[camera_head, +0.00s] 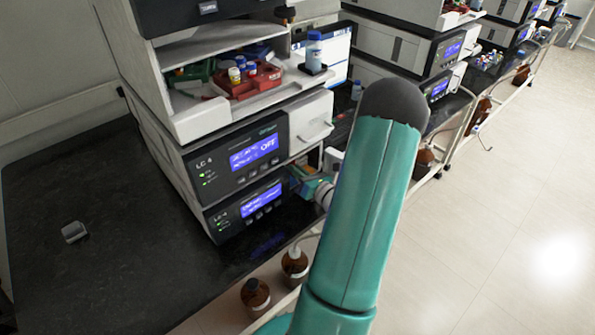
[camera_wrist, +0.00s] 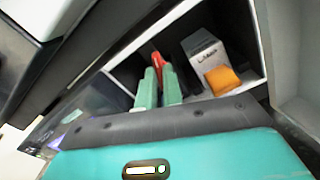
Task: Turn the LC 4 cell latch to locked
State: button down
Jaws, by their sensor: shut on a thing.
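The LC 4 stack (camera_head: 225,180) stands on the dark bench in the head view, with two blue displays on its fronts. My gripper (camera_wrist: 160,70) reaches into an open compartment at the right of the lower module. In the wrist view its two green fingers are close together on a red lever (camera_wrist: 156,57), which appears to be the cell latch. The lever's lower part is hidden between the fingers, and its exact angle is hard to tell. In the head view my arm covers much of this area.
In the compartment, a white box (camera_wrist: 202,52) and an orange block (camera_wrist: 222,80) sit just right of my fingers. Brown bottles (camera_head: 255,294) stand on a low shelf below the bench edge. The bench (camera_head: 75,170) to the left is mostly clear.

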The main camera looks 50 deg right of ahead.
jog(key=shift+n, duration=2.2)
jog(key=c, duration=1.5)
grip_release()
jog(key=shift+c, duration=0.2)
jog(key=shift+s, duration=0.1)
jog(key=v, duration=1.3)
jog(key=shift+s, duration=0.3)
